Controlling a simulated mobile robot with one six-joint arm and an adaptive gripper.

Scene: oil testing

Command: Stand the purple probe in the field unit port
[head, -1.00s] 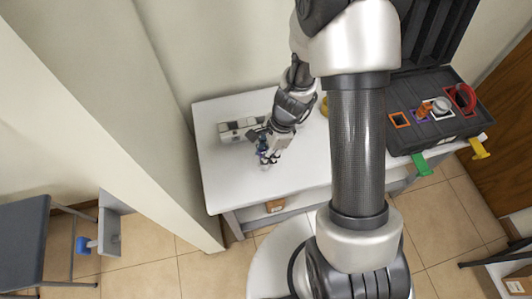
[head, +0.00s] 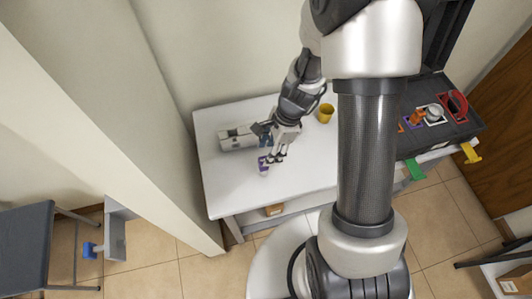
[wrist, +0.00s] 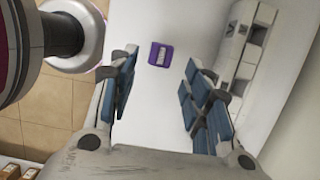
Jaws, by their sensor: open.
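The purple probe (head: 263,164) is on the white table, in front of the field unit. In the wrist view its purple square face with a pale label (wrist: 161,54) shows between and beyond my fingertips. My gripper (head: 272,156) is open, just beside and above the probe in the head view. In the wrist view its blue-padded fingers (wrist: 160,85) are wide apart with nothing between them. The grey-white field unit (head: 238,138) lies behind and left of the gripper.
A yellow cup (head: 325,113) stands to the right on the table (head: 220,190). An open black case (head: 455,131) with coloured slots is at the right, partly hidden by my arm. Green (head: 414,169) and yellow tags hang at its front. The table's front is clear.

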